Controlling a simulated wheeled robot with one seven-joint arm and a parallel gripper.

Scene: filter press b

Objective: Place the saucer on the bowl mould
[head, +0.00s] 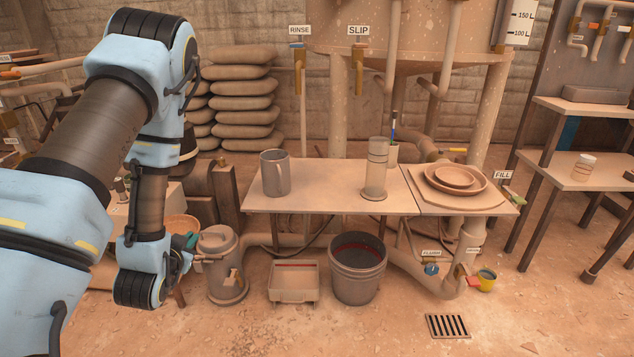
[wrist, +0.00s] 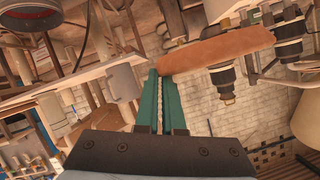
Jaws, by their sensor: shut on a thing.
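My gripper (wrist: 155,85) has green fingers, shut on the rim of a brown saucer (wrist: 217,50). In the wrist view the saucer is almost edge-on and reaches from the fingertips to the upper right. In the head view my gripper (head: 192,240) is low at the left, beyond my arm. An orange-brown round piece beside it, partly hidden by my wrist, looks like the saucer (head: 181,222). No bowl mould is plainly marked. Nested round terracotta dishes (head: 456,178) rest on a board at the table's right end; I cannot tell whether one is the mould.
The table (head: 325,185) carries a grey mug (head: 275,172) and a clear cylinder (head: 376,170), with free room between them. A lidded can (head: 220,262), a basin (head: 293,282) and a bucket (head: 358,270) stand below. A tank (head: 400,35) with pipes rises behind.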

